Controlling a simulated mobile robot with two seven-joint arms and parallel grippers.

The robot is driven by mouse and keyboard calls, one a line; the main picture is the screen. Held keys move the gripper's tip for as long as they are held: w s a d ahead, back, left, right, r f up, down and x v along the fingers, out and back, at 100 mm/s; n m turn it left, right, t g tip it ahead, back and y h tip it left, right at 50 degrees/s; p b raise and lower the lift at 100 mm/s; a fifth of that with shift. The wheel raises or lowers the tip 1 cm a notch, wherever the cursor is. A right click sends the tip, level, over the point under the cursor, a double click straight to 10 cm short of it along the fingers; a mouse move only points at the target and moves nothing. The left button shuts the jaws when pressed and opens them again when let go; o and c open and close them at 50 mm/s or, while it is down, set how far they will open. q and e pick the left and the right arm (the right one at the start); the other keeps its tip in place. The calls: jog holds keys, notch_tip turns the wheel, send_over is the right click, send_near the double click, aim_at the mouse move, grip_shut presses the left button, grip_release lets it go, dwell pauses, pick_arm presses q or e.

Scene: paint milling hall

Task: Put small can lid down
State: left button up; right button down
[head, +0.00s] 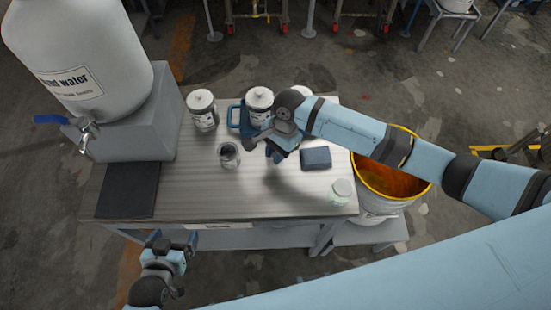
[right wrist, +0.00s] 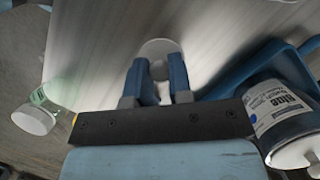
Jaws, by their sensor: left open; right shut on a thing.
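My right gripper (head: 281,153) is over the middle of the table. In the right wrist view, its two blue fingers (right wrist: 158,72) are shut on a pale round lid (right wrist: 157,48), which is over the light tabletop; I cannot tell whether it touches it. The arm and gripper hide the lid in the head view. A small grey container (head: 229,155), seemingly open at the top, stands to the left of this gripper. My left gripper (head: 175,243) is open and empty in front of the table's front edge.
On the table (head: 190,205) stand a white-lidded can (head: 202,110), a can in a blue holder (head: 259,103), a dark blue pad (head: 316,158) and a clear jar (head: 341,193). A water tank (head: 80,50) and black mat (head: 128,190) are left; an orange-filled bucket (head: 378,215) is right.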

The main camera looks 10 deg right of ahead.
jog(key=shift+f, duration=2.1)
jog(key=c, duration=1)
grip_release()
jog(key=shift+f, duration=0.15)
jog(key=shift+c, duration=0.2)
jog(key=shift+r, duration=0.2)
jog(key=v, duration=1.2)
jog(key=shift+s+f, duration=0.1)
jog(key=shift+s, duration=0.05)
